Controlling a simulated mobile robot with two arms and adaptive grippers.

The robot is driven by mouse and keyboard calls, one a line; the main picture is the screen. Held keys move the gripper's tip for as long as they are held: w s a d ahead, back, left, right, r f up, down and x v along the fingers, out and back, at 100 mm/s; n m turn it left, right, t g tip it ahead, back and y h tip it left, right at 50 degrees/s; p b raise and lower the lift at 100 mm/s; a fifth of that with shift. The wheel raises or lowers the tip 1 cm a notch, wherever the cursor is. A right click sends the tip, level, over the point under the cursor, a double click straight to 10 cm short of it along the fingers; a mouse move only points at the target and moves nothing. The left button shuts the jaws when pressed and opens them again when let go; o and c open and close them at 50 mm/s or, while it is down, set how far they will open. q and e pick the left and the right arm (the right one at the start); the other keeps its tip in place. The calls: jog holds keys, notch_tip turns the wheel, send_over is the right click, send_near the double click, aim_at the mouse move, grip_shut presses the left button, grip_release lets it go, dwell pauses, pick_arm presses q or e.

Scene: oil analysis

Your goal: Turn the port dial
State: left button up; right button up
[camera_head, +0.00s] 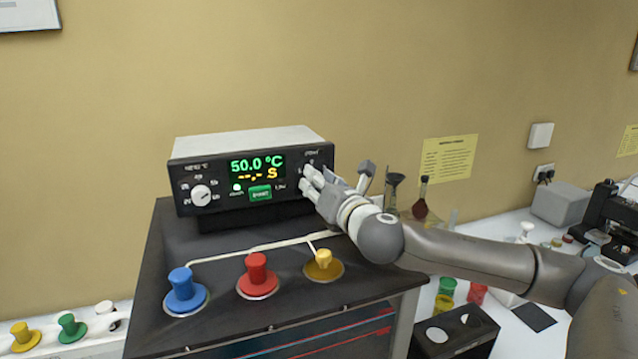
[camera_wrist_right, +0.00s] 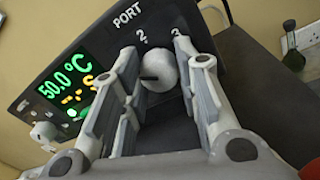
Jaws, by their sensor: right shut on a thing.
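The control unit (camera_head: 255,146) is a black-fronted box with a display reading 50.0 °C in green and dashes with an S in yellow. Its port dial (camera_wrist_right: 160,72) is a pale round knob with a dark pointer mark, under the word PORT, with the numbers 2 and 3 visible around it. My right gripper (camera_head: 310,180) is at the right end of the front panel and mostly hides the dial in the head view. In the right wrist view my right gripper (camera_wrist_right: 157,62) has a finger on each side of the dial and is shut on it. My left gripper is out of view.
A white temperature knob (camera_head: 201,195) is at the panel's left. Blue (camera_head: 180,284), red (camera_head: 257,268) and yellow (camera_head: 323,260) knobs stand on the black cabinet below. Flasks (camera_head: 420,205) stand behind my right wrist, and a microscope (camera_head: 610,215) is at the far right.

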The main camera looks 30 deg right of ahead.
jog(key=shift+f+m+t+h+b, duration=0.1)
jog(key=shift+m+t+h+b, duration=0.1)
jog(key=shift+m+b, duration=2.15)
jog(key=shift+f+m+t+h+b, duration=0.15)
jog(key=shift+m+b, duration=0.75)
jog(key=shift+m, duration=2.75)
jog(key=shift+r, duration=0.15)
jog(key=o, duration=1)
jog(key=shift+o, duration=0.2)
jog(key=s+a, duration=0.1)
jog(key=s, duration=0.6)
jog(key=shift+s+a+f, duration=0.15)
jog(key=shift+a+f, duration=0.15)
